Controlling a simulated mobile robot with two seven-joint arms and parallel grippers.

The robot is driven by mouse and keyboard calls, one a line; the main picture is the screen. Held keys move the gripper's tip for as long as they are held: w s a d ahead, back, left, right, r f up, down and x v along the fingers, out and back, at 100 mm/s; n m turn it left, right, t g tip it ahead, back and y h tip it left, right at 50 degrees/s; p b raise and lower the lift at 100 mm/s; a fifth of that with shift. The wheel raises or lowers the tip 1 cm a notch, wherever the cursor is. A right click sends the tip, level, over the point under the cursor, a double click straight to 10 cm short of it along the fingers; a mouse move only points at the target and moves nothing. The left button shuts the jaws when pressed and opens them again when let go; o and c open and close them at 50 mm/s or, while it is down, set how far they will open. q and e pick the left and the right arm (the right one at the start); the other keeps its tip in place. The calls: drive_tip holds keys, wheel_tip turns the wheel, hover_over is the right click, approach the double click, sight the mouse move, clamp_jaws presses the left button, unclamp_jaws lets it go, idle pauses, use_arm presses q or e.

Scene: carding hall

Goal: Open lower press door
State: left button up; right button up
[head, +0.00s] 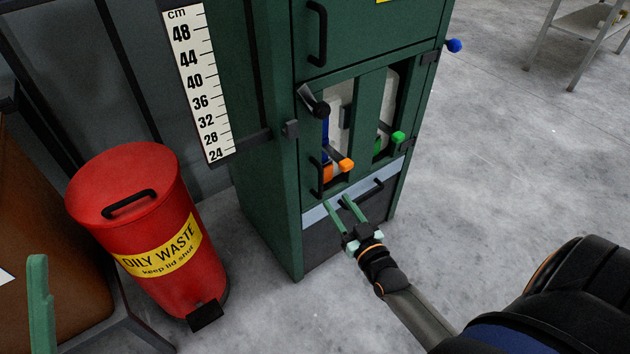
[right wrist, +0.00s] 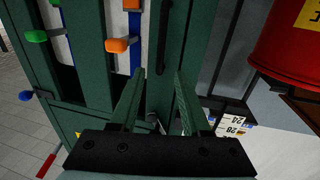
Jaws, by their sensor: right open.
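The green press (head: 270,160) stands in the middle of the head view. Its lower door (head: 355,85) has two tall window openings and looks shut. A black upright bar handle (head: 315,177) is on the door's left side, and it shows in the right wrist view (right wrist: 163,38). A black lever latch (head: 316,105) sits above that handle. My right gripper (head: 336,202) is open and empty in front of the door's lower part. In the right wrist view its fingertips (right wrist: 160,73) point toward the handle, with no contact visible. One finger of my left gripper (head: 40,305) shows at lower left.
An orange knob (head: 346,165) and a green knob (head: 398,137) stick out at the windows. A blue ball knob (head: 454,46) is on the press's right side. A red oily-waste bin (head: 130,190) stands left of the press.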

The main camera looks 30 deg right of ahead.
sight(322, 180)
use_arm(q)
wheel_tip(322, 180, down, 3)
drive_tip(key=b, duration=0.3)
drive_tip(key=shift+w+d+f+n, duration=0.1)
drive_tip(key=shift+f+n, duration=0.1)
drive_tip(key=shift+n, duration=0.2)
use_arm(e)
drive_tip(key=w, duration=0.7)
drive_tip(key=w+d, duration=0.1)
drive_tip(key=w, duration=0.2)
drive_tip(key=shift+w+d, duration=0.1)
drive_tip(key=shift+w, duration=0.05)
drive_tip(key=shift+c, duration=0.2)
clamp_jaws()
